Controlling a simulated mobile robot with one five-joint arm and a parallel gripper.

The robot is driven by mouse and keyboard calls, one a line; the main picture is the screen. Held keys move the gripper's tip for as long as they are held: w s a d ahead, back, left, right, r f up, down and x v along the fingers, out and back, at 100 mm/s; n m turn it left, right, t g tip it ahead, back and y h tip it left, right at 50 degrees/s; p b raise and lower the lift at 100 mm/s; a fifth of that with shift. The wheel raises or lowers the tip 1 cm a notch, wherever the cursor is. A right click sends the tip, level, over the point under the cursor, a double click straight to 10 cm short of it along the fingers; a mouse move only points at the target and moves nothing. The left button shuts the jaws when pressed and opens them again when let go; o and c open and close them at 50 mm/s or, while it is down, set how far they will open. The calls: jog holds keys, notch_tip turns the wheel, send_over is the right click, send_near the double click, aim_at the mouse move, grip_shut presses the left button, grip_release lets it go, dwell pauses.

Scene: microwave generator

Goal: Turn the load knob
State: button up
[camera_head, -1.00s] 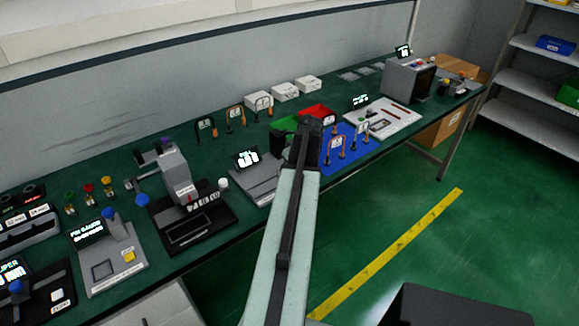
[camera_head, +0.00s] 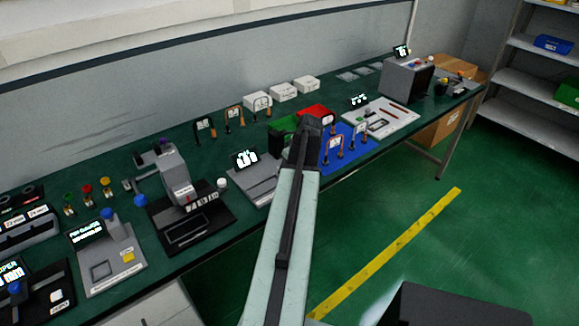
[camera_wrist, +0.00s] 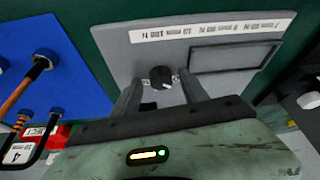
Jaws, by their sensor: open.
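The load knob (camera_wrist: 160,76) is a small dark round knob with a light pointer mark, on a grey panel (camera_wrist: 120,50) in the wrist view. A white label strip (camera_wrist: 205,30) with upside-down print runs along the panel above it. My gripper (camera_wrist: 161,82) is open, with one finger on the left of the knob and one on the right. I cannot tell whether either finger touches it. In the head view the grey unit with a lit display (camera_head: 258,178) stands beside my arm; the knob cannot be made out there.
A blue mat (camera_head: 345,150) with cable loops lies right of my arm, also at the left of the wrist view (camera_wrist: 70,60). A black-based press (camera_head: 190,225) stands left. Green and red bins (camera_head: 315,112) sit behind my arm's end.

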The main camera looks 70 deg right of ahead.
jog(key=p+v, duration=0.7)
jog(key=shift+s+r, duration=0.15)
jog(key=shift+r, duration=0.2)
